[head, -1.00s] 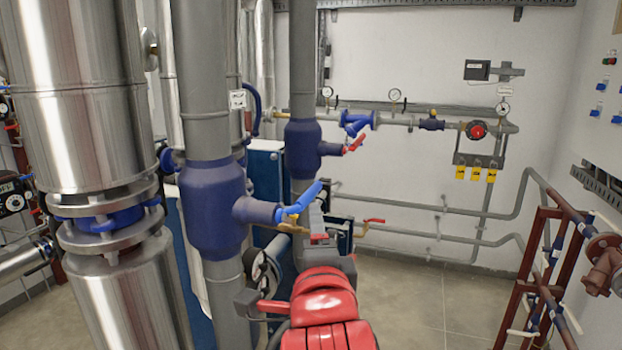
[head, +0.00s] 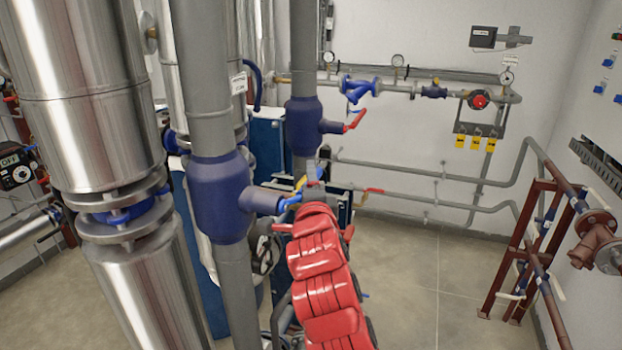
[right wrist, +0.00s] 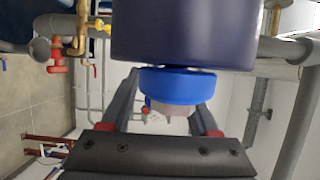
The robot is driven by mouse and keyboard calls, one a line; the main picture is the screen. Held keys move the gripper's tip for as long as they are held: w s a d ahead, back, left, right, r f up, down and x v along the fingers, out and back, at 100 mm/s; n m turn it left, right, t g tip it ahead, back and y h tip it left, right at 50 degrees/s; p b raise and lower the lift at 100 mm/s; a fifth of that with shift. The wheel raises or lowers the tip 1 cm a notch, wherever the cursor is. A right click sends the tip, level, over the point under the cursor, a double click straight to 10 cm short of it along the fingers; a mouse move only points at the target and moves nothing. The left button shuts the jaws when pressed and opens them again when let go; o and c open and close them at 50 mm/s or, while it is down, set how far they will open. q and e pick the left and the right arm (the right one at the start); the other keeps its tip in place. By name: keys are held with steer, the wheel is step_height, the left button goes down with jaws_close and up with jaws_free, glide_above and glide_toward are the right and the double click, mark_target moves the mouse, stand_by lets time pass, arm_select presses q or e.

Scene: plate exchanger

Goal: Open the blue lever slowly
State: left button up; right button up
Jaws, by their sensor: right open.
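The blue lever (head: 288,203) is on the stub of the dark blue valve body (head: 219,196) in the middle of the head view. My red right arm comes up from the bottom and partly hides the lever. In the right wrist view, my right gripper (right wrist: 167,88) is open, with a finger on each side of the bright blue lever part (right wrist: 180,87). The dark blue valve body (right wrist: 185,35) is just beyond it. I cannot tell whether the fingers touch the lever. My left gripper is not in view.
A second dark blue valve (head: 304,125) with a red lever (head: 355,119) is behind. A thick metal pipe (head: 85,90) stands at the left. A red pipe frame (head: 527,245) stands at the right. The floor (head: 420,285) between is clear.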

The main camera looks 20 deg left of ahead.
steer(key=shift+c, duration=0.2)
jaws_close()
steer(key=shift+f, duration=0.1)
stand_by(1.1)
